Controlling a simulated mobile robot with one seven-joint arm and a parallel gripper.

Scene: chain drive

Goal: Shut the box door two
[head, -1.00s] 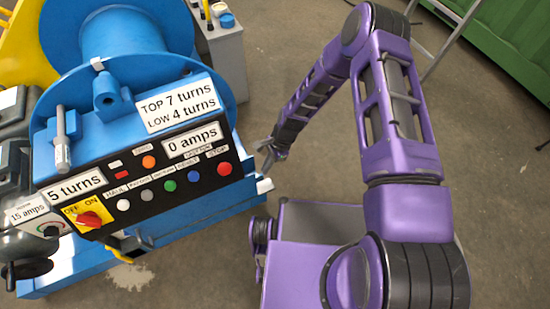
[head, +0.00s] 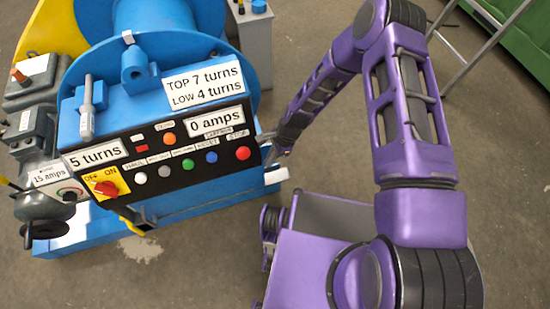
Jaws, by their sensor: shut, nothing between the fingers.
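A blue winch machine (head: 230,184) stands at the left and centre. Its sloping black control panel (head: 185,180) carries buttons, a red and yellow switch and white labels. I cannot pick out a box door marked two; no open door shows clearly in this view. My gripper (head: 270,151) is small and partly hidden at the right edge of the panel. It is shut and holds nothing. I cannot tell whether it touches the machine's side.
A grey motor (head: 35,140) and a dark handwheel (head: 48,229) are at the left. A grey box (head: 258,45) stands behind the machine. A metal ladder-like frame (head: 480,45) and a green container (head: 520,45) are at the upper right. Bare concrete floor (head: 510,170) lies at the right.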

